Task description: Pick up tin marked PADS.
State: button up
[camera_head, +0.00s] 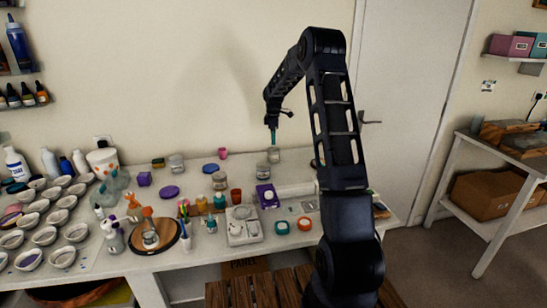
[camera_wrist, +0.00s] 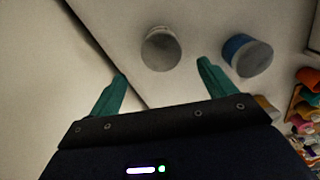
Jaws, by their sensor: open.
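No PADS marking is readable on any tin. In the wrist view, a round grey-topped tin (camera_wrist: 161,48) stands just beyond the gap between my fingertips. A second round tin with a blue side (camera_wrist: 247,54) stands to its right, outside the fingers. My gripper (camera_wrist: 162,72) has its teal fingers spread, with nothing between them. In the head view, my gripper (camera_head: 273,139) hangs above the back of the worktable, over a small pale tin (camera_head: 273,156). I cannot tell which tin bears the label.
The white worktable (camera_head: 190,262) is crowded. A jar (camera_head: 220,181), a purple disc (camera_head: 169,192) and a pink cup (camera_head: 223,153) stand left of my gripper. A wall rises close behind the tins. Colourful items (camera_wrist: 310,80) show at the right of the wrist view.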

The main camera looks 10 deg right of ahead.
aim_at(273, 150)
jog(key=shift+a+f, duration=0.15)
jog(key=shift+f, duration=5.35)
jog(key=c, duration=1.3)
jog(key=shift+o, duration=0.2)
jog(key=shift+r, duration=0.1)
